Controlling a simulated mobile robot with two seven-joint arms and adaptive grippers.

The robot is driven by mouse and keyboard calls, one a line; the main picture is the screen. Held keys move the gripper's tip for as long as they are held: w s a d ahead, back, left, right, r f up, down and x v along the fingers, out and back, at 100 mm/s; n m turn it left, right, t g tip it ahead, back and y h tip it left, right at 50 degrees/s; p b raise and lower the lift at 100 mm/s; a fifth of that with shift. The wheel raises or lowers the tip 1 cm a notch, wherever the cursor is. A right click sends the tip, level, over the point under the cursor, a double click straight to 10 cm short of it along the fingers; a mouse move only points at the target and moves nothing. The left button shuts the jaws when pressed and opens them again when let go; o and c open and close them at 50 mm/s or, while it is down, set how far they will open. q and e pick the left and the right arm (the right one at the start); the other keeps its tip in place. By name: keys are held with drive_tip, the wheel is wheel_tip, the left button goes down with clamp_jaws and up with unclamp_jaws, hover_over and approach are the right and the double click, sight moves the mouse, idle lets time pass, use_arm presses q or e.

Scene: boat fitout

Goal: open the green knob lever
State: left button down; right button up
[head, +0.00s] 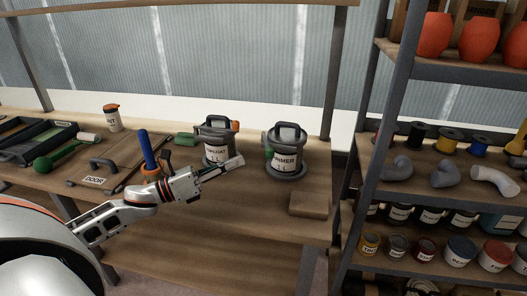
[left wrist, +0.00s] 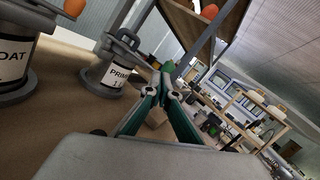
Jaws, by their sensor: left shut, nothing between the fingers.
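The pot labelled PRIMER (head: 285,160) stands upright on the workbench, with a dark handle on top. A small green part (head: 268,152), which looks like the green knob lever, shows at its left side; its exact position is unclear. The pot also shows in the left wrist view (left wrist: 115,68). My left gripper (head: 239,161) is shut and empty, in front of the COAT-labelled pot (head: 216,154) and left of the PRIMER pot, apart from it. In the left wrist view its fingertips (left wrist: 161,74) meet just right of the PRIMER pot. My right gripper is not in view.
The COAT pot has an orange knob (head: 236,125). A wooden block (head: 310,204) lies in front of the PRIMER pot. A blue-handled tool (head: 147,150), a DOOR panel (head: 112,172) and a green ball-ended tool (head: 42,164) are leftward. A loaded shelf (head: 430,157) stands right.

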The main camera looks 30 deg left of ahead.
use_arm(q)
drive_tip(key=s+d+r+n+t+y+p, duration=0.1)
drive_tip(key=s+d+n+y+p, duration=0.15)
drive_tip(key=d+n+y, duration=0.5)
drive_tip(key=s+d+r+n+y+p, duration=0.1)
drive_tip(key=d+n+y+p, duration=0.3)
drive_tip(key=n, duration=0.6)
drive_tip(key=w+a+h, duration=0.1)
drive_tip(key=w+a, duration=0.1)
drive_tip(key=w, duration=0.6)
drive_tip(key=shift+w, duration=0.2)
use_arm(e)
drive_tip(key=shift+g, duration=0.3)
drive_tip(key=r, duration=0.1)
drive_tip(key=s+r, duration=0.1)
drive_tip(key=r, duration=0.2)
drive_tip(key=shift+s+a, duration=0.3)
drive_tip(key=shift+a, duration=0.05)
use_arm(q)
drive_tip(key=shift+a, duration=0.1)
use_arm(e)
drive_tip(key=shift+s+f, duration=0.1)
